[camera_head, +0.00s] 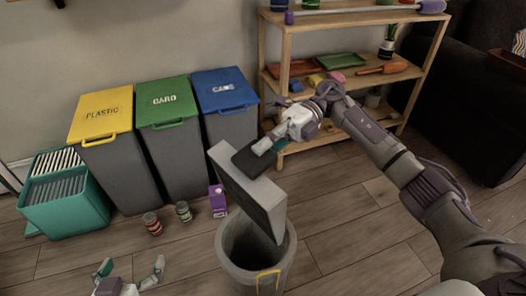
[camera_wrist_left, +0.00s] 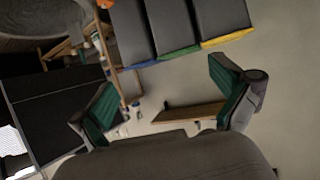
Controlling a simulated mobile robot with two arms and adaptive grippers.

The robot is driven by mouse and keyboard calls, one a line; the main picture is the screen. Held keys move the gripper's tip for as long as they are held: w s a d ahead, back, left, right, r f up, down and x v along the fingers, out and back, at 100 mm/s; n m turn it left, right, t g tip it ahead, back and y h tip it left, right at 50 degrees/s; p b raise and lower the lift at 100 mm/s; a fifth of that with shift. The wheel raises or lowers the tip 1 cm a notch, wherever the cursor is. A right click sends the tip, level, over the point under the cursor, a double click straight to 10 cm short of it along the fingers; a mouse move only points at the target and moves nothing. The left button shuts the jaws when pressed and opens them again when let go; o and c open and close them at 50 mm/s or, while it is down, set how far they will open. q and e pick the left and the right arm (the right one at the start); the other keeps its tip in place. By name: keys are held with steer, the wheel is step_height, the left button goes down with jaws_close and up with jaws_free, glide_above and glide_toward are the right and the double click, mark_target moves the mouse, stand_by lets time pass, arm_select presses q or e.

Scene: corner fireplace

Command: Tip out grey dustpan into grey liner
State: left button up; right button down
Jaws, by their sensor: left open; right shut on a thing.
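The grey dustpan (camera_head: 246,192) is in the head view, tilted steeply with its broad pan hanging down over the grey liner. The grey liner (camera_head: 243,276) is an open round bin on the floor with a yellow handle on its front. The pan's lower end overlaps the liner's mouth; I cannot tell whether they touch. My right gripper (camera_head: 268,146) is shut on the dustpan's dark handle end, above and behind the liner. My left gripper (camera_head: 131,270) is open and empty at the bottom left, apart from the liner.
Yellow, green and blue lidded bins (camera_head: 168,113) stand along the wall. A teal crate (camera_head: 60,207) is at the left. Two small cans (camera_head: 152,223) and a purple carton (camera_head: 217,200) stand on the floor. A wooden shelf (camera_head: 282,80) is behind my right arm.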

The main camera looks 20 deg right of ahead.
arm_select(q)
steer(key=shift+w+d+r+t+h+b, duration=0.2)
steer(key=shift+w+r+t, duration=0.2)
steer(key=shift+r, duration=0.3)
steer(key=shift+w+d+r+t+h+b, duration=0.15)
steer(key=shift+w+r+t, duration=0.1)
steer(key=shift+r+t, duration=0.4)
steer(key=shift+w+d+r+t+h+b, duration=0.1)
steer(key=shift+w+d+r+t+b, duration=0.2)
steer(key=shift+r, duration=0.45)
arm_select(e)
steer(key=shift+w+d+y, duration=0.3)
steer(key=shift+d, duration=0.35)
arm_select(q)
steer(key=shift+a, duration=0.1)
steer(key=shift+p, duration=0.3)
arm_select(e)
steer(key=shift+r, duration=0.1)
